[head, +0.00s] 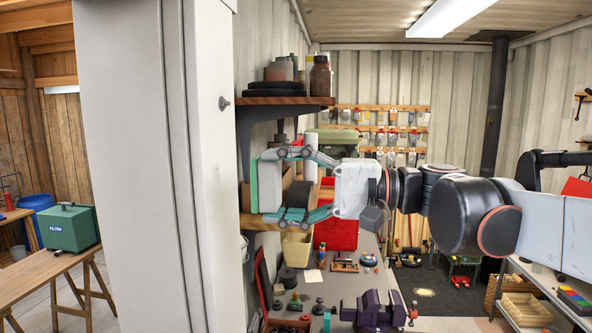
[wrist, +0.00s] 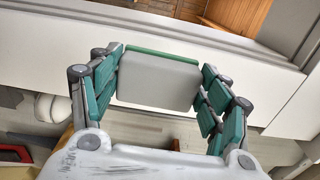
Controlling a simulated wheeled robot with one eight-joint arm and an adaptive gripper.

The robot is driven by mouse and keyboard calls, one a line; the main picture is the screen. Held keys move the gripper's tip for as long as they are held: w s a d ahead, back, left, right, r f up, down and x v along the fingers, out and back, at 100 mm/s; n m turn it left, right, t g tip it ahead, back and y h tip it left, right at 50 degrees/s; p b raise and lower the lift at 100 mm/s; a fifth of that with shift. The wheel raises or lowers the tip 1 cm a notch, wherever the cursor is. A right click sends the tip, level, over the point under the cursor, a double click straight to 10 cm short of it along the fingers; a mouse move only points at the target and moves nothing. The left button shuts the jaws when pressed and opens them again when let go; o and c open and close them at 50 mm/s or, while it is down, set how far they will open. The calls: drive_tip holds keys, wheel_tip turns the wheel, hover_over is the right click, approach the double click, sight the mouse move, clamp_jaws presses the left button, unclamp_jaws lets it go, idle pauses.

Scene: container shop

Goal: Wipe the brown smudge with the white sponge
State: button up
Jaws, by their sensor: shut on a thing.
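My gripper (head: 268,186) reaches left across the head view, its two fingers above and below the white sponge (head: 271,187). It is shut on the sponge, which has a thin green layer on its far face. In the wrist view the sponge (wrist: 158,80) sits between the fingertips of my gripper (wrist: 160,72), green edge away from me. The green face points toward the white wall post; I cannot tell whether they touch. I see no brown smudge in either view; it may be hidden.
A white wall post (head: 150,160) stands just left of the gripper. A wooden shelf (head: 290,101) with jars is above the gripper. Below is a grey bench (head: 345,290) with a purple vise (head: 375,310) and small parts. A green box (head: 72,228) sits on the left table.

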drive_tip(key=a, duration=0.6)
drive_tip(key=shift+w, duration=0.25)
drive_tip(key=shift+a, duration=0.9)
idle(0.8)
drive_tip(key=shift+w, duration=0.15)
drive_tip(key=shift+w+d+b, duration=0.15)
drive_tip(key=shift+w+b, duration=0.05)
drive_tip(key=shift+w, duration=0.75)
drive_tip(key=shift+w+d+b, duration=0.1)
drive_tip(key=shift+w+b, duration=0.05)
drive_tip(key=shift+w, duration=0.75)
drive_tip(key=shift+w+a, duration=0.1)
drive_tip(key=shift+s+a, duration=0.2)
drive_tip(key=shift+s, duration=1.85)
drive_tip(key=shift+d, duration=0.1)
